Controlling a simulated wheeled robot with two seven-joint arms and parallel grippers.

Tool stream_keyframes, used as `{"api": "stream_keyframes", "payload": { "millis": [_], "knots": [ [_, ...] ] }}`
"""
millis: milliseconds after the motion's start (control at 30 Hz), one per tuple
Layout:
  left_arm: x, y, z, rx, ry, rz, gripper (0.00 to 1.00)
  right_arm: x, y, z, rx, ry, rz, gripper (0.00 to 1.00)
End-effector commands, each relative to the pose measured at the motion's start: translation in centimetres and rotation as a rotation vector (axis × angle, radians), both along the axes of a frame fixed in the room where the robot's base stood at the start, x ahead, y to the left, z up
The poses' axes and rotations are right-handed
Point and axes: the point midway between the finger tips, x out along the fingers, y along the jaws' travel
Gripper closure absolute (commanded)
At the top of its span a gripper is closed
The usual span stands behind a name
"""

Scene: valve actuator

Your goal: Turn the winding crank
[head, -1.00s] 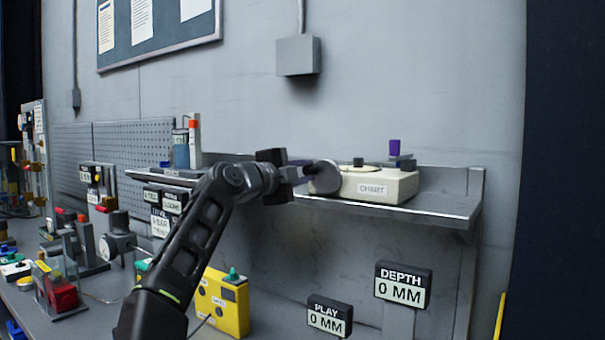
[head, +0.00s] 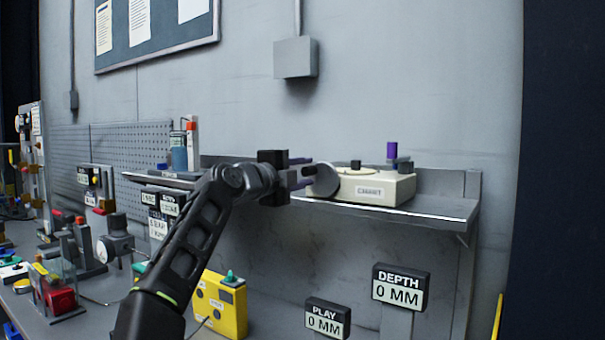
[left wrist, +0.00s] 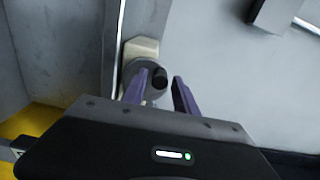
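The winding crank is a grey disc (head: 324,181) with a dark knob, on the left end of the cream CHART box (head: 378,187) on the shelf. In the left wrist view the disc (left wrist: 134,72) lies ahead, and its dark knob (left wrist: 160,78) stands between the lines of my purple fingers. My left gripper (head: 303,171) is open, with its fingers pointing at the disc from the left. In the left wrist view a clear gap shows between its fingertips (left wrist: 158,86). I cannot tell whether a finger touches the knob. My right gripper is out of view.
The box stands on a grey wall shelf (head: 430,207). A purple-topped post (head: 392,152) is behind it. Below are the DEPTH sign (head: 400,288) and the PLAY sign (head: 328,318), both reading 0 MM. A yellow box (head: 222,303) sits below my arm.

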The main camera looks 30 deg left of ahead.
Motion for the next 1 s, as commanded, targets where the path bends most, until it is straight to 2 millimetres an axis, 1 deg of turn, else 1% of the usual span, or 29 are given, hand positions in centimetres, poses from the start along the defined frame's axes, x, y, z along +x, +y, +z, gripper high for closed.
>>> {"api": "stream_keyframes", "payload": {
  "millis": [33,100,300,467,567,700,800,900,1000],
  "knots": [
    [0.0,0.0,0.0,0.0,0.0,0.0,0.6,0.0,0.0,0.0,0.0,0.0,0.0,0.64],
    [0.0,0.0,0.0,0.0,0.0,0.0,0.57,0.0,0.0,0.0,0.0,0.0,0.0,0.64],
    [0.0,0.0,0.0,0.0,0.0,0.001,0.57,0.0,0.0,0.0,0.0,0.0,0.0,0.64],
    [-0.8,0.2,-0.3,0.0,-0.001,0.002,0.57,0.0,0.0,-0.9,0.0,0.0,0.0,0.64],
    [-2.1,0.4,-0.5,0.002,-0.001,0.002,0.57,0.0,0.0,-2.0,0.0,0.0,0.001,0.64],
    [-4.4,0.8,-0.6,0.002,-0.002,0.003,0.57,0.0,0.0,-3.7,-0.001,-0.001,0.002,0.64],
    [-6.0,1.0,-0.5,0.002,-0.001,0.004,0.57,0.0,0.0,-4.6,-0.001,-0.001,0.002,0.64],
    [-7.1,1.1,-0.4,0.001,0.0,0.002,0.57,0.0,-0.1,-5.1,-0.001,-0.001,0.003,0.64],
    [-7.7,1.1,-0.2,0.001,0.001,0.001,0.57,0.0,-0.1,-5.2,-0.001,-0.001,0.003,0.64]
  ]
}}
